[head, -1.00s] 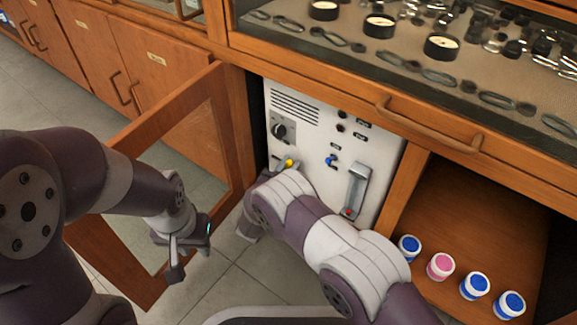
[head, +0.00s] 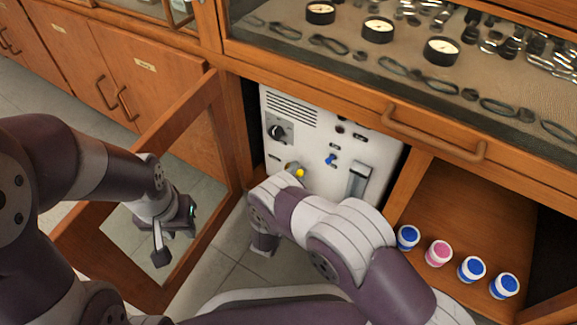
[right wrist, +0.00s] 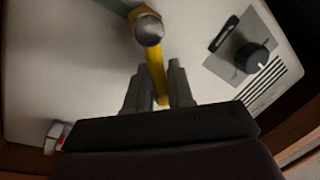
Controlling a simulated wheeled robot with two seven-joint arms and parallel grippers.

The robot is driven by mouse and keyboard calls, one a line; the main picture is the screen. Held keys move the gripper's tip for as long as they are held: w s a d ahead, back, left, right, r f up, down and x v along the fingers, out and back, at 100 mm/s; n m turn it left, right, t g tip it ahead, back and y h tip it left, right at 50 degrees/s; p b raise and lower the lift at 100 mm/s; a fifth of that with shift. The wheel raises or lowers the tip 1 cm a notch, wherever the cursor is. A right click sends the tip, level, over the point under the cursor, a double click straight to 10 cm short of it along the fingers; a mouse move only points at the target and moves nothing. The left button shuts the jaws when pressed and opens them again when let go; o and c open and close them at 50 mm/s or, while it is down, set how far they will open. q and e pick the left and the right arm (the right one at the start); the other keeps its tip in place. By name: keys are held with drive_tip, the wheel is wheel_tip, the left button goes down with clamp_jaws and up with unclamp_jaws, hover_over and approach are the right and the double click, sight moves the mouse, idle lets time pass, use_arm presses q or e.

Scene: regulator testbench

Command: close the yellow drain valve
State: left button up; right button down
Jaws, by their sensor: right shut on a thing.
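The white regulator panel (head: 345,150) stands inside the open cabinet. The yellow drain valve (head: 299,172) shows as a small yellow spot low on the panel, partly hidden by my right arm. In the right wrist view, its yellow lever (right wrist: 157,72) extends from a round grey hub down between my right gripper's fingers. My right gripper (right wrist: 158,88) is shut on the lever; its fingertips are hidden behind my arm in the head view. My left gripper (head: 175,243) hangs open and empty in front of the open cabinet door, away from the panel.
A black knob (head: 277,131), a blue valve (head: 331,160) and a grey upright part (head: 358,180) are on the panel. The open wooden door (head: 190,150) stands left. Several lidded jars, including a pink one (head: 438,254), sit right. A glass-topped drawer with a handle (head: 435,135) overhangs.

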drive_tip(key=shift+s+d+f+m+h+b, duration=0.2)
drive_tip(key=shift+f+m+h+b, duration=0.3)
drive_tip(key=shift+m, duration=1.25)
drive_tip(key=shift+s+d+f+m+h+b, duration=0.25)
drive_tip(key=shift+f+m, duration=0.5)
drive_tip(key=shift+m, duration=0.95)
drive_tip(key=shift+d+f+m+h+b, duration=0.1)
drive_tip(key=shift+f+m+h+b, duration=0.45)
drive_tip(key=shift+m, duration=1.2)
drive_tip(key=shift+f, duration=0.1)
drive_tip(key=c, duration=1.1)
unclamp_jaws()
